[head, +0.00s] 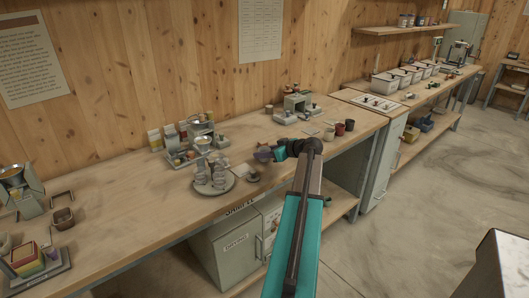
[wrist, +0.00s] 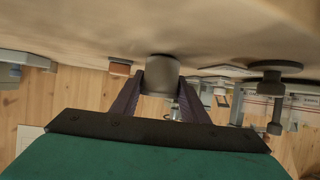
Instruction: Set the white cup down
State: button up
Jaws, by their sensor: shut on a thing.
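My gripper (wrist: 160,90) is shut on a pale grey-white cup (wrist: 162,72), which sits between its two dark fingers in the wrist view. That view is upside down, with the bench top along its upper part. The cup is at or close to the bench surface; I cannot tell whether it touches. In the head view my gripper (head: 264,154) is over the front middle of the wooden bench (head: 120,195), right of a round tray. The cup cannot be made out clearly there.
The round tray (head: 229,186) with several glass vessels stands just left of my gripper. A small dark and pale item (head: 252,176) lies below it. A red cup (head: 339,129) and dark cups stand to the right. The bench's front edge is near; bare wood lies left.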

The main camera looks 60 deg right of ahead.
jog(key=shift+f, duration=0.15)
jog(key=o, duration=1)
jog(key=shift+r, duration=0.2)
jog(key=b+v, duration=0.2)
jog(key=v, duration=1)
jog(key=shift+s+f, duration=0.1)
jog(key=shift+s, duration=0.05)
dwell(0.3)
